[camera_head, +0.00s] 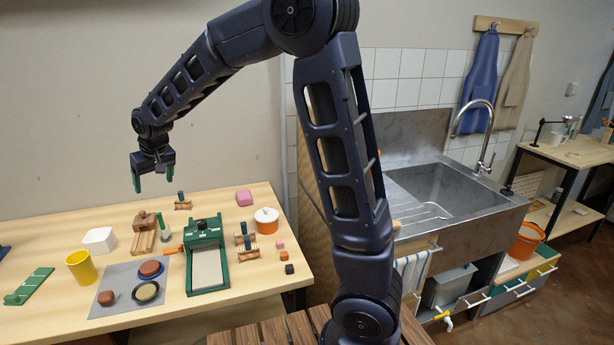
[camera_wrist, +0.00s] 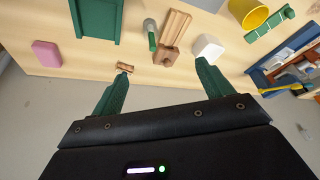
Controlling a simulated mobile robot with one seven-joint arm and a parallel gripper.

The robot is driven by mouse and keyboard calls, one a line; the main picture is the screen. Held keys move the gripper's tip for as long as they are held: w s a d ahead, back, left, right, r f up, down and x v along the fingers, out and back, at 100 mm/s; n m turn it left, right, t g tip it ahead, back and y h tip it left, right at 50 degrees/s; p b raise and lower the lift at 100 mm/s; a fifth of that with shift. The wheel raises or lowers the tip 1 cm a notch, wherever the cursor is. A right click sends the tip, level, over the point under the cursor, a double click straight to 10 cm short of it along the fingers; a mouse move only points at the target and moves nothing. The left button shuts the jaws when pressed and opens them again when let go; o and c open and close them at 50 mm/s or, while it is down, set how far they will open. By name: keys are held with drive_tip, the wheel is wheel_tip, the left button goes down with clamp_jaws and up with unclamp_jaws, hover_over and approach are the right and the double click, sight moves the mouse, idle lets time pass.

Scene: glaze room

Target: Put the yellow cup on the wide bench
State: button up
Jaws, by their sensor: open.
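The yellow cup (camera_head: 81,267) stands upright on the left part of the wooden bench (camera_head: 230,305), beside a grey mat. It also shows at the top of the wrist view (camera_wrist: 247,13). My gripper (camera_head: 154,186) is open and empty, held above the back of the bench, to the right of the cup and farther back. Its green fingers are spread apart in the wrist view (camera_wrist: 158,88), with bench top and wall between and beyond them. I cannot tell from the frames whether this bench is the wide one.
A white block (camera_head: 99,240), a wooden piece (camera_head: 145,232), a green tray (camera_head: 207,258) and a grey mat (camera_head: 110,302) with dishes crowd the bench around the cup. An orange pot (camera_head: 266,220) stands at right. A sink (camera_head: 450,190) and another table (camera_head: 580,150) lie farther right.

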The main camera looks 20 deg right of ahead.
drive_tip(key=s+d+r+m, duration=0.1)
drive_tip(key=s+d+r, duration=0.15)
drive_tip(key=d, duration=0.65)
drive_tip(key=s+d+r+m, duration=0.1)
drive_tip(key=d+r, duration=0.2)
drive_tip(key=d, duration=0.6)
drive_tip(key=s+d+r+m, duration=0.1)
drive_tip(key=s+d+r, duration=0.15)
drive_tip(key=d, duration=0.65)
drive_tip(key=s+d+f+m+t+h, duration=0.1)
drive_tip(key=s+d+f+m+h, duration=0.1)
drive_tip(key=s+d, duration=1.5)
drive_tip(key=shift+s+d+f+m+h, duration=0.15)
drive_tip(key=shift+s+d+m+h, duration=0.2)
drive_tip(key=shift+s+m, duration=0.3)
